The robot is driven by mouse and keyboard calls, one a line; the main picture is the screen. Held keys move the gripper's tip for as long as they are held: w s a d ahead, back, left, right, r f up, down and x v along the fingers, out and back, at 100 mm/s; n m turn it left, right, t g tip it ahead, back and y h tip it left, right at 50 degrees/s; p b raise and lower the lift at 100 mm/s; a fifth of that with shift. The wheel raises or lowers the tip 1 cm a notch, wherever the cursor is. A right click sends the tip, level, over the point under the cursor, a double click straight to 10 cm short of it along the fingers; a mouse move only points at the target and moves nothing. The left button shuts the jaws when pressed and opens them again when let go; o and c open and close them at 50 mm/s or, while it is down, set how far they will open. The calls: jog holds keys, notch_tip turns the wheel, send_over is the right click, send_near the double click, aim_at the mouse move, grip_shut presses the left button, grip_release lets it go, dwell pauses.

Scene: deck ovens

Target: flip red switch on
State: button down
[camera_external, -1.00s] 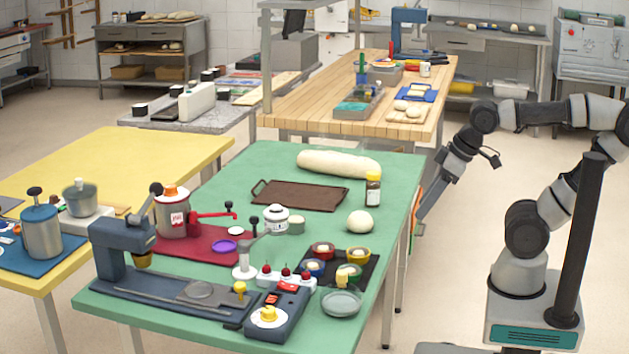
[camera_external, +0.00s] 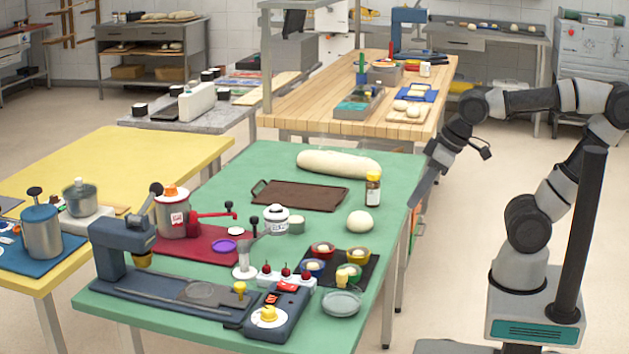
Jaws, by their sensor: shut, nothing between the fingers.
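A dark blue control box (camera_external: 281,312) stands at the front of the green table, at the right end of the dark machine. Red switch-like parts (camera_external: 288,286) show on its top, with a yellow knob (camera_external: 268,315) in front. Whether the red switch is on or off is too small to tell. My gripper (camera_external: 416,200) is shut and empty beside the right edge of the green table, pointing down and left. It is well apart from the control box, farther back and to the right.
Small bowls on a black tray (camera_external: 368,273), a glass bowl (camera_external: 341,304), a dough ball (camera_external: 359,221) and a yellow-capped jar (camera_external: 373,189) stand near the table's right side. A white strip with red knobs (camera_external: 306,281) lies behind the box.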

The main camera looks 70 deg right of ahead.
aim_at(282, 283)
jog(key=w+a+r+g+p, duration=0.1)
jog(key=w+a+r+p, duration=0.4)
jog(key=w+a, duration=0.25)
jog(key=w+a+p, duration=0.4)
jog(key=w+a, duration=0.1)
jog(key=a, duration=0.4)
jog(key=w+a+p, duration=0.4)
jog(key=w+a, duration=0.1)
jog(key=a, duration=0.5)
jog(key=shift+w+a+f, duration=0.15)
jog(key=shift+w+f, duration=0.05)
jog(key=shift+f, duration=0.25)
jog(key=b+x, duration=0.1)
jog(key=x, duration=0.6)
jog(key=b+x, duration=0.1)
jog(key=x, duration=0.6)
jog(key=shift+s+d, duration=0.15)
jog(key=shift+d, duration=0.15)
